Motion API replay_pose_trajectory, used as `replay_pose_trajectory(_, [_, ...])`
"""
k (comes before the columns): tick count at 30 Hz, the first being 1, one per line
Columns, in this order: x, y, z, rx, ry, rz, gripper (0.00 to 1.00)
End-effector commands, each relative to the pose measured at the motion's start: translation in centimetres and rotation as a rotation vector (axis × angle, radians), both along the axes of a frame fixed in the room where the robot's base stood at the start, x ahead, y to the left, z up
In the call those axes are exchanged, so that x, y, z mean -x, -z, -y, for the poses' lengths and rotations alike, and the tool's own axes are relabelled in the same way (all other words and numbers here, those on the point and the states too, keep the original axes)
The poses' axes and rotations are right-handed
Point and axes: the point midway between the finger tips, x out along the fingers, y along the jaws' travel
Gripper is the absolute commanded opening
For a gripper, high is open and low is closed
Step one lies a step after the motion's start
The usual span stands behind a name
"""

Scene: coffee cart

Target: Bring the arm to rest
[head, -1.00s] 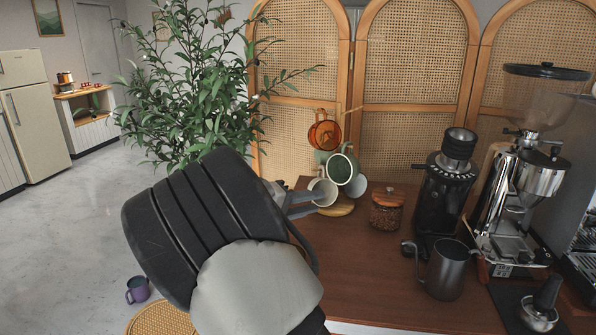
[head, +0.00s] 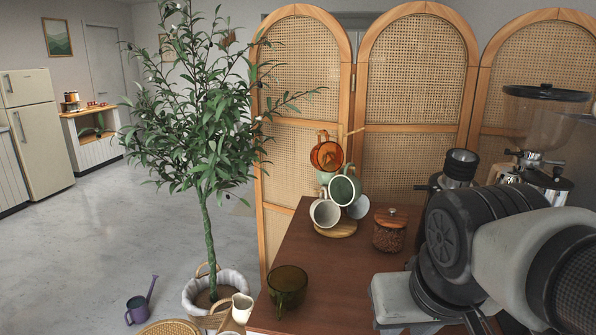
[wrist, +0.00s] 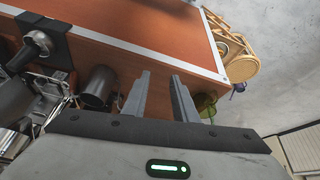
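My arm reaches in from the right of the head view, folded in front of the coffee machines. My gripper (wrist: 160,76) shows in the wrist view with its two grey fingers apart and nothing between them. It hangs above the front part of the wooden counter (wrist: 150,38). In the head view the gripper is low at the right, and its fingertips are mostly hidden or cut off by the bottom edge.
A green glass mug (head: 287,287) stands alone on the counter's left front. A mug stand with several mugs (head: 325,212) and a jar of beans (head: 389,233) are behind. A metal pitcher (wrist: 99,88) stands near the gripper. A grinder (head: 540,135) is partly hidden by my arm.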

Motion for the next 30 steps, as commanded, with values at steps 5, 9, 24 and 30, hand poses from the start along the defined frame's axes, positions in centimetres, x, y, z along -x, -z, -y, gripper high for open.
replay_pose_trajectory(5, [1.9, -1.8, -0.9, -0.036, -0.002, 0.058, 0.26])
replay_pose_trajectory(9, [1.8, -4.9, -0.9, -0.034, -0.004, 0.053, 0.26])
replay_pose_trajectory(24, [1.8, -17.4, -0.8, -0.035, -0.003, 0.052, 0.26])
replay_pose_trajectory(30, [1.8, -18.0, -0.8, -0.034, -0.002, 0.052, 0.26])
